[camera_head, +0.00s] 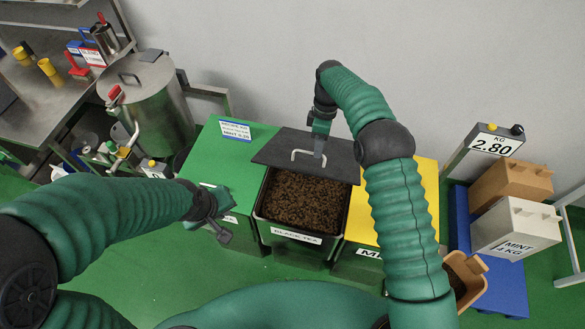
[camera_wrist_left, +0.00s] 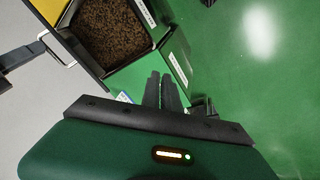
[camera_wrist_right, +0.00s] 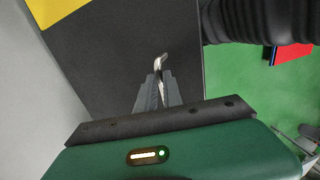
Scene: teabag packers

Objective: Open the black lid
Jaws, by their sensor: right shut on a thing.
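The black lid (camera_head: 272,152) with a pale bar handle (camera_head: 303,154) covers the back part of the black tea bin (camera_head: 262,221). The bin's front is uncovered and shows brown tea (camera_head: 303,200). My right gripper (camera_head: 319,152) is shut on the handle. The lid (camera_wrist_right: 110,55) and handle (camera_wrist_right: 162,62) also show in the right wrist view, with the handle between the fingers. My left gripper (camera_head: 222,235) looks shut and empty, in front of the green bin at left. In the left wrist view, its fingers (camera_wrist_left: 163,90) lie close together beside the tea bin.
A green-lidded bin (camera_head: 215,160) stands left of the tea bin, a yellow-lidded bin (camera_head: 425,205) right of it. A steel pot (camera_head: 150,95) stands at left. A scale (camera_head: 490,142) and a white mint crate (camera_head: 512,228) stand at right. The wall is close behind.

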